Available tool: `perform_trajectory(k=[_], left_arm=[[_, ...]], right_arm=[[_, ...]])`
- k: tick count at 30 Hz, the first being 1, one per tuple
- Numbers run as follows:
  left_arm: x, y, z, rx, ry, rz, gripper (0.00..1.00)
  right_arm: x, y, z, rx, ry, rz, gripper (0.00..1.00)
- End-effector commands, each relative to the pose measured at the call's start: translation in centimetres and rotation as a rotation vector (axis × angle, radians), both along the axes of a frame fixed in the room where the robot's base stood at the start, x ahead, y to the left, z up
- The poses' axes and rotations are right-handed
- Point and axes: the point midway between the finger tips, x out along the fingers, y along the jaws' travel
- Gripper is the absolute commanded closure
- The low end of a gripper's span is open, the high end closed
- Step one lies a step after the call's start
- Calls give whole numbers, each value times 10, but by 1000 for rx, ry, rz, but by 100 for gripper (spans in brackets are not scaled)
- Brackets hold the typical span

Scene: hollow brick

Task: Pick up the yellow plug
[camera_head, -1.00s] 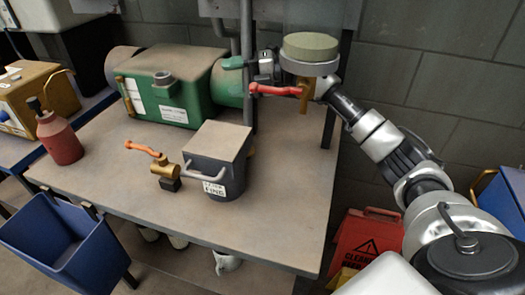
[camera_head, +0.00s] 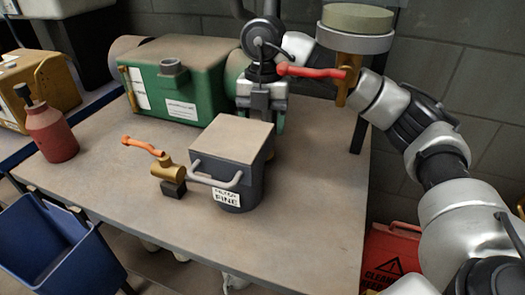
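I cannot make out anything that is clearly a yellow plug. The nearest in colour is a brass-yellow valve body (camera_head: 169,173) with an orange handle (camera_head: 142,146), on the table left of a dark box-like container (camera_head: 234,158). My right gripper (camera_head: 261,118) points down behind that container, in front of the green machine's right end. Its fingertips are too small and partly hidden to tell whether they are open. No held object shows. My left gripper is not in view.
A red-handled brass valve (camera_head: 345,82) hangs below a round container (camera_head: 357,28), close to my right arm. A green machine (camera_head: 183,82) stands at the back and a red bottle (camera_head: 51,132) at left. The tabletop (camera_head: 300,225) is clear at front right.

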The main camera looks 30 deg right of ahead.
Motion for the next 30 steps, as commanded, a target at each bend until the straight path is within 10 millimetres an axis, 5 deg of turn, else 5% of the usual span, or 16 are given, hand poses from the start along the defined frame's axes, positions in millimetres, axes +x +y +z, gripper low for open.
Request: perform_trajectory(k=[7,17,27,30], left_arm=[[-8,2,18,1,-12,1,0],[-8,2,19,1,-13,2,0],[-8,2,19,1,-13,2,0],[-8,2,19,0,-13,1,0]], right_arm=[[-5,1,-38,0,1,0,35],[-5,2,-43,1,0,1,37],[-5,2,-43,1,0,1,88],[-5,2,-43,2,0,1,88]])
